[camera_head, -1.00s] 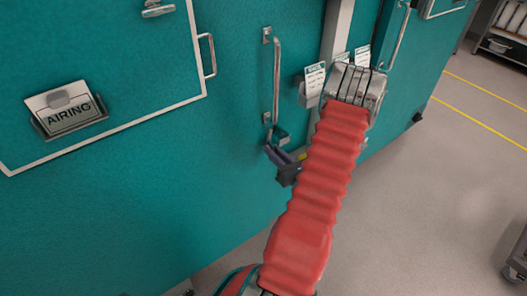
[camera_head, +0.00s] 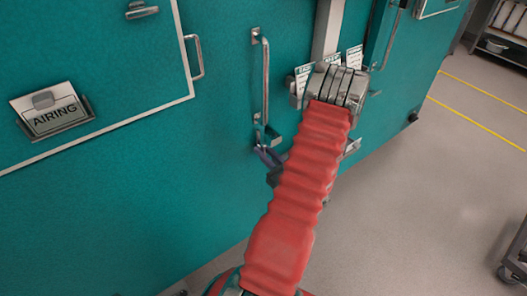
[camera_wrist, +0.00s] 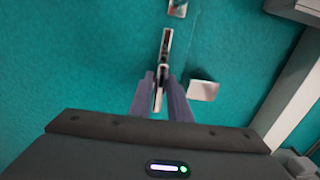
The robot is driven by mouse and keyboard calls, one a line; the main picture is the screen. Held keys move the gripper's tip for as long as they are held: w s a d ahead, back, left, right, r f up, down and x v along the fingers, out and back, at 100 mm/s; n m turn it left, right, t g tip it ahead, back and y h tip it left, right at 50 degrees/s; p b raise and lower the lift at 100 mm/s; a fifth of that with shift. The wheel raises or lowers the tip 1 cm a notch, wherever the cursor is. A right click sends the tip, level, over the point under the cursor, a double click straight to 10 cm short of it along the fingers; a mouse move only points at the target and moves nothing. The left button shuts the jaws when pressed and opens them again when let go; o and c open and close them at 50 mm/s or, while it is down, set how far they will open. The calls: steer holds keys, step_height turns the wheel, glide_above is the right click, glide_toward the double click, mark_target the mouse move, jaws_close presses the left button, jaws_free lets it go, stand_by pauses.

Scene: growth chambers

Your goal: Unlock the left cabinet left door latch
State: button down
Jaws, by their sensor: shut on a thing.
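The teal cabinet door (camera_head: 215,130) carries a long vertical metal handle (camera_head: 265,80). A small metal latch piece (camera_head: 270,136) sits just below the handle's lower end. My gripper (camera_head: 266,155) is at this latch, partly hidden by my red arm. In the wrist view, my gripper's (camera_wrist: 160,92) two grey fingers are closed around a thin metal bar (camera_wrist: 164,48), which seems to be the latch lever. A small metal plate (camera_wrist: 203,90) is on the teal surface just right of the fingers. How far the latch is turned cannot be told.
An AIRING card holder (camera_head: 55,112) and a smaller handle (camera_head: 197,57) are on the panel to the left. A pale post (camera_head: 328,30) and hanging tags (camera_head: 304,74) are right of the handle. The grey floor (camera_head: 430,190) is clear at the right, before a dark cart (camera_head: 516,255).

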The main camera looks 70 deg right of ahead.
steer(key=shift+s+d, duration=0.1)
steer(key=shift+s, duration=0.05)
steer(key=c, duration=1.7)
jaws_free()
steer(key=v, duration=1.4)
steer(key=shift+w, duration=0.25)
